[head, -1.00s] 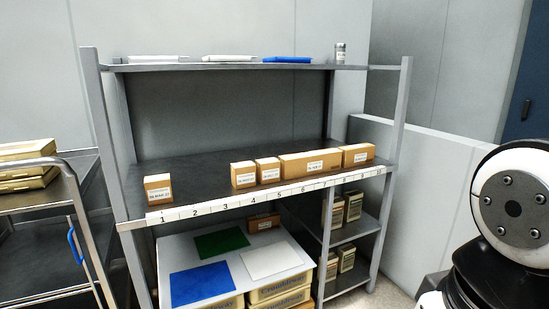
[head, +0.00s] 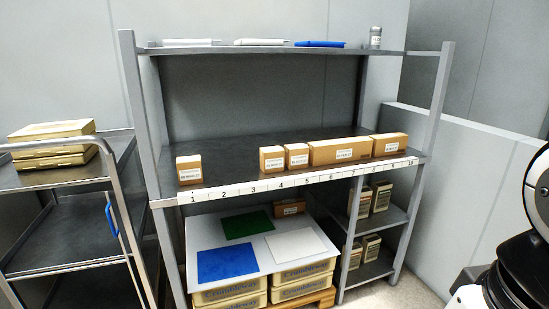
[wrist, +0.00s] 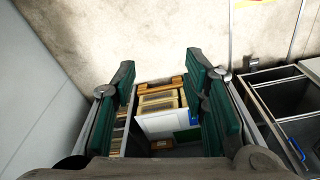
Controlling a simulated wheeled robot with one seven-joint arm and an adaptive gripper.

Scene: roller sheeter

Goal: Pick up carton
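Several brown cartons with white labels stand along the front of the middle shelf (head: 230,150) in the head view. A small carton (head: 189,170) is alone above number 1. Two small cartons (head: 272,160) (head: 296,157), a long carton (head: 340,151) and a medium carton (head: 389,145) stand close together to the right. Another brown carton (head: 290,207) lies below the shelf, behind the coloured sheets. I cannot tell which carton is meant. My gripper (wrist: 160,62) is open and empty in the wrist view, with green-padded fingers apart, high above the floor. My gripper is outside the head view.
A metal cart (head: 70,178) with beige boxes (head: 52,145) stands left of the rack. Stacked labelled crates (head: 229,293) sit under a white board with green, blue and white sheets. A low wall (head: 470,170) borders the right.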

